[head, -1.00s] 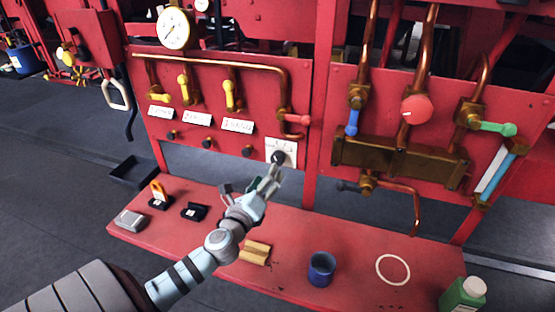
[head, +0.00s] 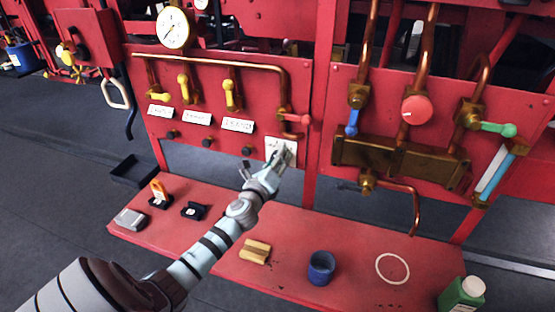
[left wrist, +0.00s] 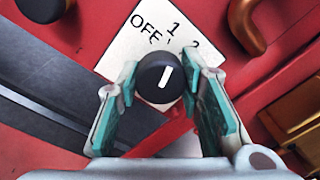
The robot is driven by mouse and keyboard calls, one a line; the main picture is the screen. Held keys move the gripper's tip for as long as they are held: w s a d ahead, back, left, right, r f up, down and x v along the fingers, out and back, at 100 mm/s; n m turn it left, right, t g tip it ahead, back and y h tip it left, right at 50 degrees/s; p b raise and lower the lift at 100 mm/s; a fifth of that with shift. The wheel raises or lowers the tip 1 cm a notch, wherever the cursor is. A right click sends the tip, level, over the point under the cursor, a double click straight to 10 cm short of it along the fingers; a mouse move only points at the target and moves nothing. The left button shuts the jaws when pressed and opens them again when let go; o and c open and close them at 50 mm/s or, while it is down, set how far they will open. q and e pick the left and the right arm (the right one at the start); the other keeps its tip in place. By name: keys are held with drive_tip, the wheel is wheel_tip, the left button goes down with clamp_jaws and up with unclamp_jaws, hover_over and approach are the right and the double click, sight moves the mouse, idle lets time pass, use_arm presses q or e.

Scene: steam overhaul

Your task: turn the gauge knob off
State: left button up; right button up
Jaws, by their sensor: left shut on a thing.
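The gauge knob (left wrist: 157,80) is round and black with a white pointer line. It sits on a white plate (left wrist: 128,42) marked OFF, 1 and 2, which looks tilted in the left wrist view. The pointer line leans slightly right, roughly towards the 1. My left gripper (left wrist: 158,92) is shut on the knob, with one teal-padded finger on each side. In the head view, my left gripper (head: 277,160) is at the white plate (head: 291,146) on the red panel and hides the knob. My right gripper is not in view.
Above the plate are a red-handled valve (head: 294,118) and several yellow levers. A pressure gauge (head: 173,28) is at upper left. The red shelf (head: 210,258) below holds a blue cup (head: 321,268), a wooden block (head: 255,251) and a white ring (head: 392,268).

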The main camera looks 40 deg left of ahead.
use_arm(q)
drive_tip(key=shift+n, duration=0.4)
drive_tip(key=n+b, duration=0.2)
drive_tip(key=n, duration=0.1)
drive_tip(key=shift+n, duration=0.3)
drive_tip(key=shift+n+b, duration=0.75)
drive_tip(key=shift+n, duration=1.05)
drive_tip(key=o, duration=1.2)
drive_tip(key=shift+c, duration=0.2)
